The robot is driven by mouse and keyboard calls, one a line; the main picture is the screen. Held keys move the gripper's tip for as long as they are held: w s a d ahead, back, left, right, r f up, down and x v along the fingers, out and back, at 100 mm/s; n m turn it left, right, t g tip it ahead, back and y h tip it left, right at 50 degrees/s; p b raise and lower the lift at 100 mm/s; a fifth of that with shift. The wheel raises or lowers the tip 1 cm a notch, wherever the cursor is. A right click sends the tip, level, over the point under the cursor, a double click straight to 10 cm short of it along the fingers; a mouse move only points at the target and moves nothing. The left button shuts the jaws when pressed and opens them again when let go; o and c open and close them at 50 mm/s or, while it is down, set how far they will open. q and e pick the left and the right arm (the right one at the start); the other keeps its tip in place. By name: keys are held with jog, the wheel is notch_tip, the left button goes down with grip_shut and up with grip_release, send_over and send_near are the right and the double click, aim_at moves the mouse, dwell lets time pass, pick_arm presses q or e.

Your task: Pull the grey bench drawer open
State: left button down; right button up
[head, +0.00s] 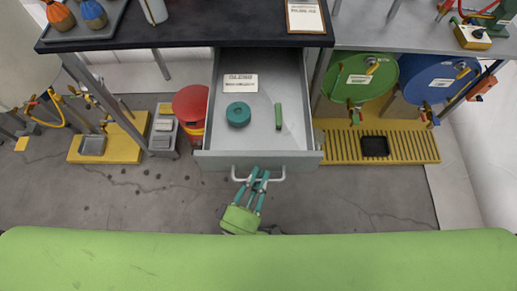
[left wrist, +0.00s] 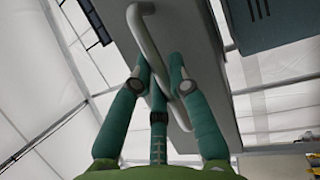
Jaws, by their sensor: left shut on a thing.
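The grey bench drawer (head: 260,157) stands pulled out from under the dark bench top (head: 190,33). In it lie a teal roll (head: 238,114), a small green bar (head: 278,116) and a white label card (head: 241,84). My left gripper (head: 257,181) is shut on the white handle (head: 275,179) at the middle of the drawer front. In the left wrist view the teal fingers (left wrist: 160,80) close around the pale handle bar (left wrist: 150,40), with the drawer's grey panel (left wrist: 190,30) behind it. My right gripper is not in view.
A red bin (head: 190,104) stands left of the drawer. A green drum (head: 360,78) and a blue drum (head: 430,80) lie at right above a yellow grated tray (head: 415,148). The grey floor (head: 130,205) before the drawer is mostly clear.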

pick_arm(q)
jog(key=s, duration=0.6)
jog(key=shift+s, duration=0.25)
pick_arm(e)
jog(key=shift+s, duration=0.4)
pick_arm(q)
jog(key=c, duration=1.1)
grip_release()
jog(key=shift+c, duration=0.2)
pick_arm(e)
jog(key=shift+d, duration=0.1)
pick_arm(q)
jog(key=v, duration=1.2)
